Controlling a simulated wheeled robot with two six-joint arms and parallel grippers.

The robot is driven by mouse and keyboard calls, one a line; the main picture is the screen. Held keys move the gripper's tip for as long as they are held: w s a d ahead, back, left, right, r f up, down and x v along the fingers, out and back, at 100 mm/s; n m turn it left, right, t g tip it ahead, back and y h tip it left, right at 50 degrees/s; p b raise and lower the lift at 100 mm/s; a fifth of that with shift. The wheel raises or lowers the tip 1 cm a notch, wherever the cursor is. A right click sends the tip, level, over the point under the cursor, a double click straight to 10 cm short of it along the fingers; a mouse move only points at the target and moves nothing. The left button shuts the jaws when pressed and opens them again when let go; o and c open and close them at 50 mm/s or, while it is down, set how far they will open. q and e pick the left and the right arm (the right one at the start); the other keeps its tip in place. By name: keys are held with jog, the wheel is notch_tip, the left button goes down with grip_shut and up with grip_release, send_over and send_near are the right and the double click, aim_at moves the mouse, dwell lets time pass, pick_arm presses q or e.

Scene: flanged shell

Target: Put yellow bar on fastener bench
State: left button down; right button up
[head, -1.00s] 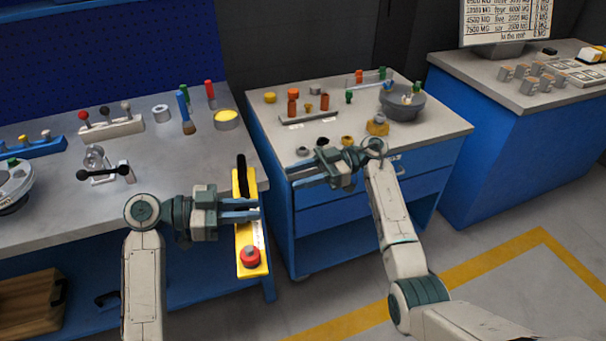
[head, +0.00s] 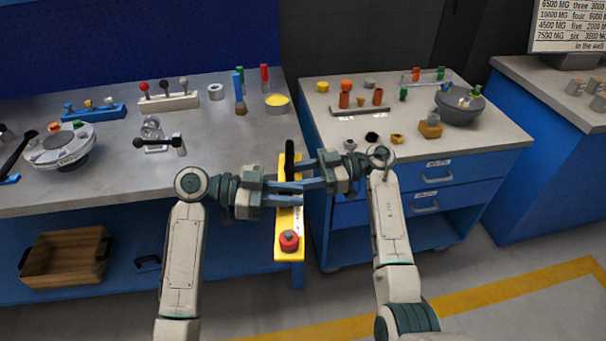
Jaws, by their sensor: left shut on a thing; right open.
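The yellow bar (head: 291,222) has a black handle at its far end and a red knob at its near end. My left gripper (head: 290,193) is shut on it near its middle and holds it in the air in front of the gap between two benches. My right gripper (head: 311,173) is open, its fingers pointing left, close beside the bar's right edge; whether they touch it I cannot tell. The blue bench with the light top (head: 440,139), holding small bolt-like and nut-like parts, stands behind and right of the bar and appears to be the fastener bench.
The left workbench (head: 110,186) carries a round flanged part (head: 60,147) and tools. A wooden crate (head: 66,257) sits below it.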

jog(key=shift+c, duration=0.2)
grip_shut()
pick_arm(q)
jog(key=c, duration=1.2)
grip_release()
jog(key=shift+a, duration=0.1)
